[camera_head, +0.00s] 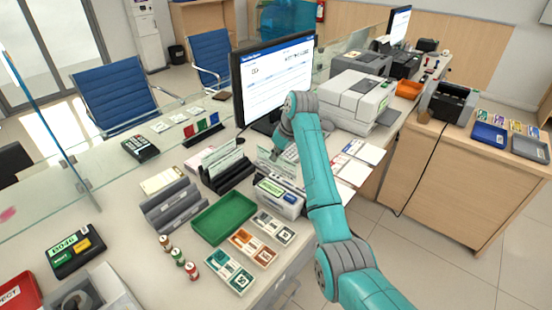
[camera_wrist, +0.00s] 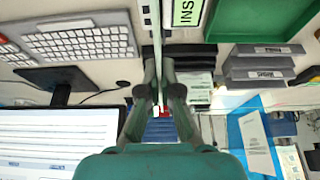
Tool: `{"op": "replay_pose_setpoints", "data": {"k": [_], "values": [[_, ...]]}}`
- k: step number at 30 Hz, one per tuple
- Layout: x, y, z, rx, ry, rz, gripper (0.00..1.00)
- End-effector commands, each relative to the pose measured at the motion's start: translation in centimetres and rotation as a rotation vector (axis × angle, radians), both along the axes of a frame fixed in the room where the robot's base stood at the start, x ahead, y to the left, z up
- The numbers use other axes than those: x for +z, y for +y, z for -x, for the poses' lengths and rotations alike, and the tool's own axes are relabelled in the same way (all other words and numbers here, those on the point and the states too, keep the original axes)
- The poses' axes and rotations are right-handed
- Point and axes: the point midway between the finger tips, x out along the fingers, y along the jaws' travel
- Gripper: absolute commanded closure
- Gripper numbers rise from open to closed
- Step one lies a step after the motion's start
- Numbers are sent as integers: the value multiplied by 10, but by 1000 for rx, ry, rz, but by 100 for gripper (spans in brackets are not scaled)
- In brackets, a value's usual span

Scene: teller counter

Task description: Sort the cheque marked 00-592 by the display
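My gripper (camera_wrist: 158,75) has its fingers close together on a thin, pale cheque (camera_wrist: 156,30), seen nearly edge-on in the wrist view. The reader's panel also shows in the wrist view (camera_wrist: 188,12), beside the cheque. The cheque's number is not readable. A black rack (camera_head: 228,176) holds other upright cheques. The display (camera_head: 272,78) shows a white page with text too small to read.
A green tray (camera_head: 224,219) and grey labelled trays (camera_head: 170,207) lie left of the reader. Banknote-like stacks (camera_head: 230,273) and small stamps (camera_head: 192,271) are in front. A keyboard (camera_wrist: 85,43) lies near the display. A printer (camera_head: 352,98) stands to the right.

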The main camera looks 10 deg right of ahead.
Motion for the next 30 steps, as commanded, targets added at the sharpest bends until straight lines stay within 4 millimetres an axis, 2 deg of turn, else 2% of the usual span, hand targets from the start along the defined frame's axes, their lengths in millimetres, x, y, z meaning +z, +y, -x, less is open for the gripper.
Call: {"op": "replay_pose_setpoints", "data": {"k": [19,30], "values": [[28,0,0,0,0,0,100],[32,0,0,0,0,0,100]]}}
